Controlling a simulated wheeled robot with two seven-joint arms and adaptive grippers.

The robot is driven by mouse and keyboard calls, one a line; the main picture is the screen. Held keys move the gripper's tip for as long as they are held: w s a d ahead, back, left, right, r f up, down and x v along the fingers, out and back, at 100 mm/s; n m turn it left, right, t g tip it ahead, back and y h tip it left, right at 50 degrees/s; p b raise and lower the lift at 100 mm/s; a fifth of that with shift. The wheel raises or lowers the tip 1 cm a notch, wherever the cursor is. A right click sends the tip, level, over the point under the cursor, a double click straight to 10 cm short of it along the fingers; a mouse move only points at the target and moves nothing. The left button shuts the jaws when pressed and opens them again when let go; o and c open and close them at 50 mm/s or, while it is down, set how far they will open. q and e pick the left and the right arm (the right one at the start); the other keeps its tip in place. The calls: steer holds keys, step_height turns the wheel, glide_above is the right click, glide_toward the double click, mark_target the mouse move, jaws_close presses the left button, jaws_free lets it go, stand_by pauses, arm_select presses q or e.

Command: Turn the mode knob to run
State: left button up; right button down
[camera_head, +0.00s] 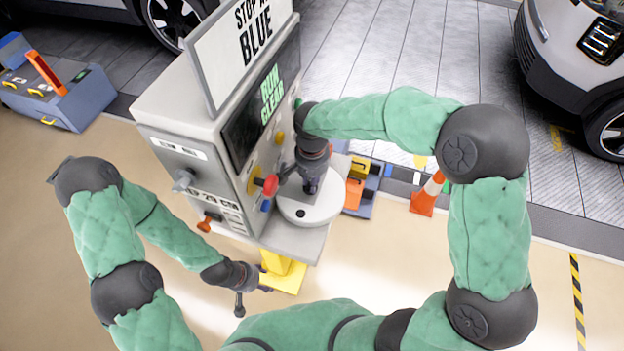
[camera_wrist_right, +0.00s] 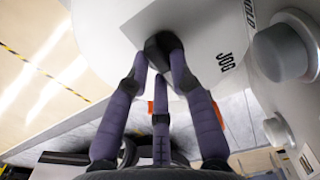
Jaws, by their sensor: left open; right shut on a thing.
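The mode knob (camera_wrist_right: 163,46) is a small dark knob on a pale surface in the right wrist view, with the label JOG to its right. My right gripper (camera_wrist_right: 164,58) is shut on it, the fingertips meeting around its sides. In the head view my right gripper (camera_head: 311,183) reaches down at the round white part of the grey machine (camera_head: 190,110); the knob is hidden there. The knob's exact pointing direction cannot be told. My left gripper (camera_head: 254,296) is open and empty, low in front of the machine.
The machine carries a screen (camera_head: 262,105) with green words, a red knob (camera_head: 270,185) and a grey knob (camera_head: 183,180). A yellow block (camera_head: 283,273) stands below. Cars stand behind.

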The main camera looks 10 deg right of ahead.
steer(key=c, duration=1.1)
jaws_free()
steer(key=shift+o, duration=0.2)
step_height(320, 180, up, 12)
